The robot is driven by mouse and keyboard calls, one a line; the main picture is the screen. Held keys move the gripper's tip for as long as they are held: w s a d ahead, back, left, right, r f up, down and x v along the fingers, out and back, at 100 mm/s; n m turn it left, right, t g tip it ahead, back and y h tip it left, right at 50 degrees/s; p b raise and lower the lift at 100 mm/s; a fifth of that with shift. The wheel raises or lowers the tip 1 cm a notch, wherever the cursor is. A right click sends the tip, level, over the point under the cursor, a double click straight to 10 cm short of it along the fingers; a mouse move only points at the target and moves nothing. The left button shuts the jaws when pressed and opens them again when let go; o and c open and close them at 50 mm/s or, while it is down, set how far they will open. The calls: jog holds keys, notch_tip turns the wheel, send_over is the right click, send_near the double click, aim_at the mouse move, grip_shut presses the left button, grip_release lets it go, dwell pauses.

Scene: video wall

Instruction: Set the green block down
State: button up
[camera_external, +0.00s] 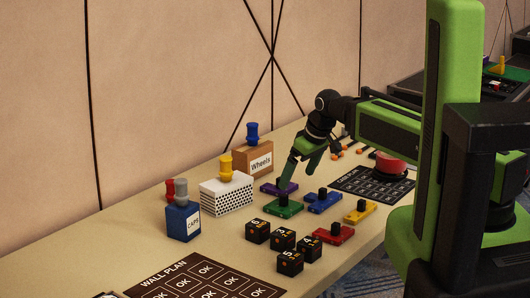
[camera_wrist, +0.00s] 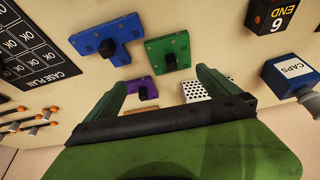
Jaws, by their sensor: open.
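The green block (camera_external: 290,210) is a flat plate with a black knob, lying on the tan table. It also shows in the wrist view (camera_wrist: 180,46), just beyond my fingertips. My gripper (camera_external: 293,178) is open, its fingers pointing down close above the green and purple blocks. In the wrist view my gripper (camera_wrist: 163,80) has its two green fingers spread apart with nothing held between them. The knob of the green block is clear of both fingers in that view.
A purple block (camera_external: 272,187), blue block (camera_external: 323,205), yellow block (camera_external: 360,212) and red block (camera_external: 333,236) lie close around. Black numbered cubes (camera_external: 290,262) stand in front. A white patterned box (camera_external: 227,195), Wheels box (camera_external: 253,160) and blue CAPS box (camera_external: 183,222) stand left.

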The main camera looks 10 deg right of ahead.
aim_at(285, 195)
jog(key=shift+s+a+f, duration=0.2)
jog(key=shift+s+a, duration=0.5)
jog(key=shift+a, duration=0.35)
jog(key=b+x, duration=0.7)
jog(key=shift+w+f, duration=0.1)
jog(key=shift+f, duration=0.35)
jog(key=shift+r, duration=0.2)
jog(key=shift+c, duration=0.6)
jog(key=c, duration=1.8)
notch_tip(285, 195, up, 10)
jog(key=p, duration=1)
